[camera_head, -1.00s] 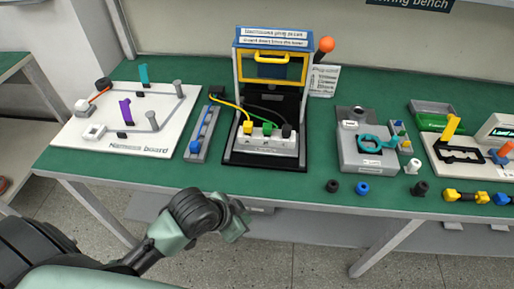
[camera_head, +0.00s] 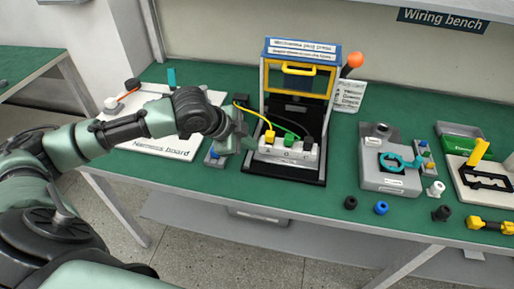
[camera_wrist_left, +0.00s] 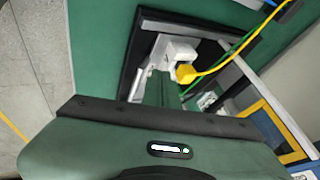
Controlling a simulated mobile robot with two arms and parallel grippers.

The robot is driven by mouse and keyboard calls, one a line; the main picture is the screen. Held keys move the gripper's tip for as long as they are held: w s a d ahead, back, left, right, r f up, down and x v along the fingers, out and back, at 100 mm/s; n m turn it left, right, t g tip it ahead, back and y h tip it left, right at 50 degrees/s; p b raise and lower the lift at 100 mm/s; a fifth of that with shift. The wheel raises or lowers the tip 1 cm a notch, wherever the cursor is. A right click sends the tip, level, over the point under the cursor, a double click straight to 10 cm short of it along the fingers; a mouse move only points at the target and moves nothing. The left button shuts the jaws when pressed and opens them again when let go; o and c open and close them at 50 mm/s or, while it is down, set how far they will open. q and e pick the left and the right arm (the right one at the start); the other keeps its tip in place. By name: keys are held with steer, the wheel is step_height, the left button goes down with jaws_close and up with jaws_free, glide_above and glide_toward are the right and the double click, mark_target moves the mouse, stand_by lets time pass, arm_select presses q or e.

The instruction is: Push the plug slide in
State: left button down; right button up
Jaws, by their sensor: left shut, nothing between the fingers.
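The plug slide (camera_head: 290,157) is a white block with yellow, green and black plugs on top. It sits on the black base of the blue-and-yellow framed press (camera_head: 300,62). In the left wrist view the white block (camera_wrist_left: 181,50) shows near the top centre, with the yellow plug (camera_wrist_left: 186,74) and its cable. My left gripper (camera_head: 246,146) is shut and empty, at the left end of the slide. I cannot tell if it touches the slide. Its fingers show only partly in the left wrist view (camera_wrist_left: 163,88). My right gripper is not in view.
The harness board (camera_head: 165,143) lies to the left, partly behind my left arm. A lever with an orange knob (camera_head: 355,60) stands right of the press. A grey fixture (camera_head: 390,178) is further right. Black (camera_head: 350,202) and blue (camera_head: 381,208) caps lie near the front edge.

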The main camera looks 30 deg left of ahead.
mark_target(272, 156)
arm_select(q)
steer(key=x, duration=0.9)
steer(key=shift+r, duration=0.1)
